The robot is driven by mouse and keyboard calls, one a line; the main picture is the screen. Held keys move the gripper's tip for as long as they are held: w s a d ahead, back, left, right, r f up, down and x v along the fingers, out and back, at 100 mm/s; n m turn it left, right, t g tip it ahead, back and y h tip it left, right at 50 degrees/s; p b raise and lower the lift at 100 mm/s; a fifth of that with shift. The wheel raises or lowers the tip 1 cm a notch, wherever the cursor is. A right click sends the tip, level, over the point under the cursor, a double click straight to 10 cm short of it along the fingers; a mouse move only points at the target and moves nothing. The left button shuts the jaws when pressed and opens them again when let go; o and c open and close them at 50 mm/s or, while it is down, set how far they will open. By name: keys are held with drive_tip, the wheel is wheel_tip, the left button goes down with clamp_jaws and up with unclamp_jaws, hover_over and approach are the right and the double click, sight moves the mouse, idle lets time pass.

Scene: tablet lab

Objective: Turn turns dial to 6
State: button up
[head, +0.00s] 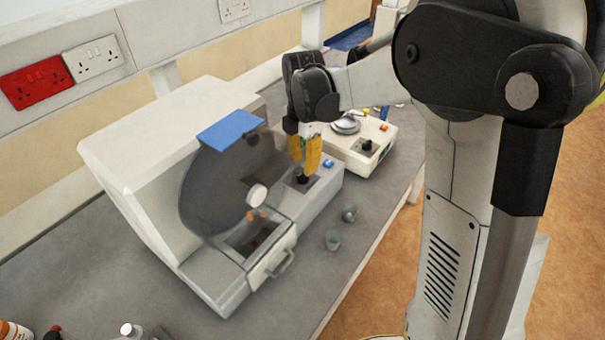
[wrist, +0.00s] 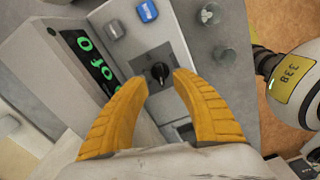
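The turns dial, which I take to be the black knob (wrist: 160,70), sits on a dark square plate on the machine's control panel. Its pointer's number cannot be read. In the head view the knob (head: 302,176) is on the low front part of the beige machine (head: 150,140). My gripper (wrist: 160,84) is open, with its two yellow fingers on either side of the knob and visible gaps to it. In the head view my gripper (head: 305,155) is just above the knob. A green-digit display (wrist: 100,60) on the panel is partly hidden by the left finger.
A blue button (wrist: 147,11) and a grey button (wrist: 115,31) are near the knob. Two small glass cups (head: 333,240) (head: 349,213) stand on the bench beside the machine. A second device with a round pan (head: 346,125) stands behind. An open drawer (head: 270,255) is at the front.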

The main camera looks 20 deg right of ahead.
sight(303, 173)
drive_tip(key=shift+f+b, duration=0.3)
drive_tip(key=shift+f, duration=1.5)
drive_tip(key=shift+c, duration=0.2)
clamp_jaws()
